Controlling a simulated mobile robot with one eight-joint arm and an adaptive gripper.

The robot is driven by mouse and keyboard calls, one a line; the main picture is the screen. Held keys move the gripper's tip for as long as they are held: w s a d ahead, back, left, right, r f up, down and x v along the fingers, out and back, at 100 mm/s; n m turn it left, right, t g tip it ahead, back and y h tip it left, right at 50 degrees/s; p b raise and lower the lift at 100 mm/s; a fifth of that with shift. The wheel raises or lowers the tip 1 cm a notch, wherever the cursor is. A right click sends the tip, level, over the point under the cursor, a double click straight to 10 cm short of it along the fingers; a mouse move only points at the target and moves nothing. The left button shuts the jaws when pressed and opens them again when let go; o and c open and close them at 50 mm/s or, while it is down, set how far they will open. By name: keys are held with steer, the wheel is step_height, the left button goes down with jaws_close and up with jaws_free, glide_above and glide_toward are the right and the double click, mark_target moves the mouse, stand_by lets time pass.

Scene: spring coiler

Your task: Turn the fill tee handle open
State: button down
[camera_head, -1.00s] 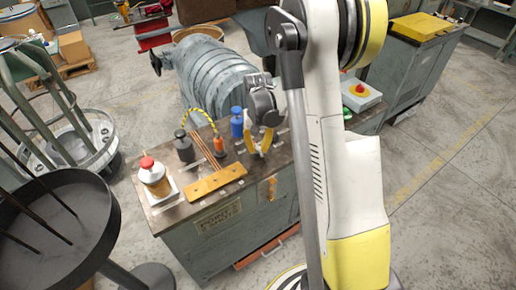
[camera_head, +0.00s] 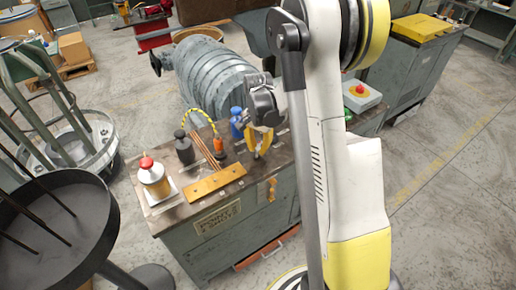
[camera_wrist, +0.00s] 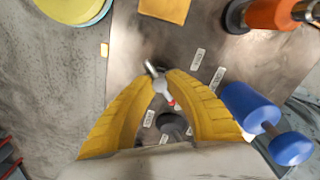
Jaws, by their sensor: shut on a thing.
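The fill tee handle (camera_wrist: 158,84) is a small metallic piece with a red tip, seen in the wrist view above the grey bench top. My gripper (camera_wrist: 161,78) has two yellow fingers, which are shut on the handle between their tips. A dark round fitting (camera_wrist: 172,123) lies below the handle in the wrist view, between the fingers. In the head view my gripper (camera_head: 259,147) points down at the bench's right part; its fingers hide the handle there.
A blue cylinder (camera_wrist: 252,106) stands close to the right finger. An orange-bodied tool (camera_head: 219,145), a dark bottle (camera_head: 184,150), a brass plate (camera_head: 215,182) and a red-capped bottle (camera_head: 153,180) stand farther left on the bench (camera_head: 180,212). Small white labels mark the bench top.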

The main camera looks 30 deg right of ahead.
mark_target(258, 148)
steer(key=shift+w+d, duration=0.1)
stand_by(0.3)
steer(key=c, duration=1.3)
jaws_free()
step_height(258, 148, up, 12)
steer(key=s+a+r+n+t, duration=0.3)
steer(key=s+a+n, duration=0.3)
steer(key=s+a, duration=0.2)
steer(key=s+a+r+n+t, duration=0.4)
steer(key=s+a+r+n, duration=0.1)
steer(key=s, duration=0.5)
steer(key=a+n, duration=0.1)
steer(key=a, duration=0.1)
steer(key=shift+a+r, duration=0.25)
steer(key=shift+a, duration=0.15)
